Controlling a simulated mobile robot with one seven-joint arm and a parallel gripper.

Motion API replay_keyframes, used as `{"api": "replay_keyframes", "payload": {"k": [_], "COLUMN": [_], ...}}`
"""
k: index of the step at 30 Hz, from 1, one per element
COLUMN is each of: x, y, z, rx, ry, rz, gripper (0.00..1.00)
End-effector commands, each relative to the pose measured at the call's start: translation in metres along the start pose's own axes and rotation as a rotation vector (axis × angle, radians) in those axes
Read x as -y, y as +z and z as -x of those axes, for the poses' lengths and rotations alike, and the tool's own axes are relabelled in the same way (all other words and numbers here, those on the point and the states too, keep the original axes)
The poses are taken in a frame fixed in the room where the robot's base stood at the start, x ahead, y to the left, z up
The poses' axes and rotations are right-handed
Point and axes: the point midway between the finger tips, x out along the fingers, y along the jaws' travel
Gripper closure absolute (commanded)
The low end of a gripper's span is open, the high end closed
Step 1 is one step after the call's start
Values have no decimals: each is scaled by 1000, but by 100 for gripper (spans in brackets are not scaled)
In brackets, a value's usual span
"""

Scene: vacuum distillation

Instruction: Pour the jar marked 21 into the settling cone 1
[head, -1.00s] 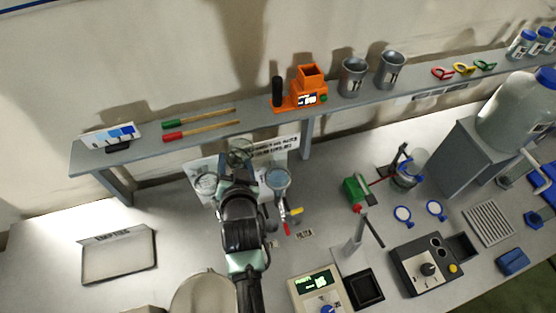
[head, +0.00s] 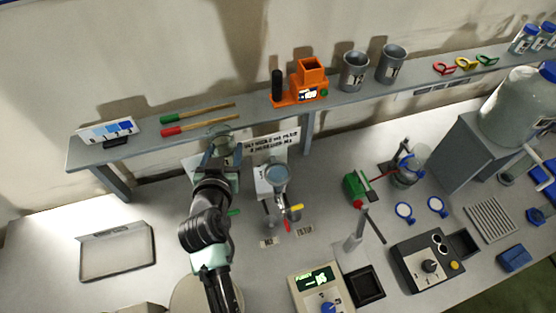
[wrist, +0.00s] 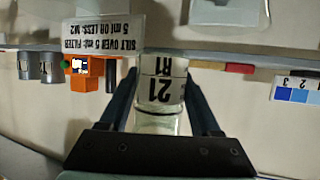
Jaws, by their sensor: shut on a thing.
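My gripper (head: 215,162) is shut on a clear glass jar (head: 221,141), raised in front of the shelf. In the wrist view the jar (wrist: 160,92) sits between the two fingers, its label reading 21 R1 upside down in that picture. How full it is I cannot tell. A settling cone with a grey round top (head: 277,178) stands on the bench just right of my gripper, with yellow and red taps below. A green tap (head: 235,212) shows beside my arm; what it belongs to is hidden behind the arm. I cannot read a cone number.
A sign about silt (head: 270,143) stands behind the cone. The shelf (head: 250,118) holds an orange device (head: 305,83), grey cups and two coloured rods. A meter (head: 317,285) stands front right of the cone. The bench at left is clear around a tray (head: 117,252).

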Motion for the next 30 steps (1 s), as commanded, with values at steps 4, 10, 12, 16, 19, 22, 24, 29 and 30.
{"api": "replay_keyframes", "payload": {"k": [4, 10, 12, 16, 19, 22, 24, 29, 30], "x": [0, 0, 0, 0, 0, 0, -1, -6, -7], "y": [-22, -43, -51, -64, -71, -73, -72, -68, -66], "z": [9, 17, 20, 26, 29, 30, 32, 48, 52], "rx": [-3, -5, -5, -4, -3, -1, 0, 0, 0], "ry": [0, -1, -1, -1, -1, -1, -1, -1, -1], "rz": [-1, -2, -3, -3, -2, -1, -1, -2, -2], "gripper": [100, 100, 100, 100, 100, 100, 100, 100, 100]}}
